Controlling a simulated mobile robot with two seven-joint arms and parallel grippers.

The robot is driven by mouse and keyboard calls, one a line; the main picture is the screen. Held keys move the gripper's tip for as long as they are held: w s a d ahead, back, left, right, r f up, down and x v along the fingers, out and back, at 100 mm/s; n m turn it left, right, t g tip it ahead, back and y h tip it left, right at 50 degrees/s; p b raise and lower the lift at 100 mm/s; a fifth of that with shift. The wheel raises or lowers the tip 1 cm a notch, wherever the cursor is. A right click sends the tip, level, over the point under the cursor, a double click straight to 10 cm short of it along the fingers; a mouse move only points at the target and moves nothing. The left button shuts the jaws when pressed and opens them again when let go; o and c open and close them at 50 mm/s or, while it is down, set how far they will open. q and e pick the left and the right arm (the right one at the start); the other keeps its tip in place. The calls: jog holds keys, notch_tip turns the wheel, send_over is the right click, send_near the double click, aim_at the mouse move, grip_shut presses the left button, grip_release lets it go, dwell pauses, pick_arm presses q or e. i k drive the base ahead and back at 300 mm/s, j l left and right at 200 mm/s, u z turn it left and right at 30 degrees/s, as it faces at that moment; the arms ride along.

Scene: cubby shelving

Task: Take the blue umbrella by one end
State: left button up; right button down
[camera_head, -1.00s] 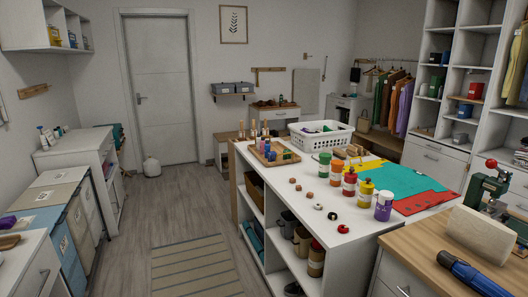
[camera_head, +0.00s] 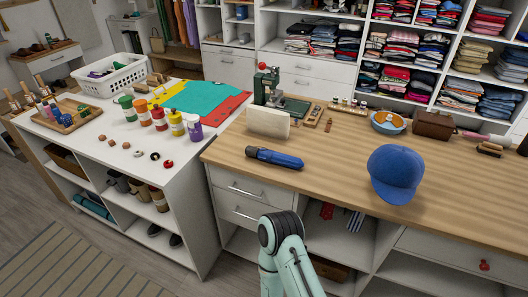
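The blue umbrella (camera_head: 278,159) is folded and lies flat near the front left edge of the wooden counter (camera_head: 330,165). Its dark end points left, and its blue body points right. Nothing holds it. One of my arms shows at the bottom middle, in front of the counter's cabinets and below the umbrella. I cannot tell which arm it is. Neither gripper shows.
A cream block (camera_head: 268,122) stands just behind the umbrella, near a green press (camera_head: 268,85). A blue cap (camera_head: 396,174) lies to the right with bare wood between. Left, a white table (camera_head: 165,145) holds paint bottles and a white basket (camera_head: 108,76).

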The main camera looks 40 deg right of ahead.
aim_at(265, 154)
jog(key=z, duration=1.55)
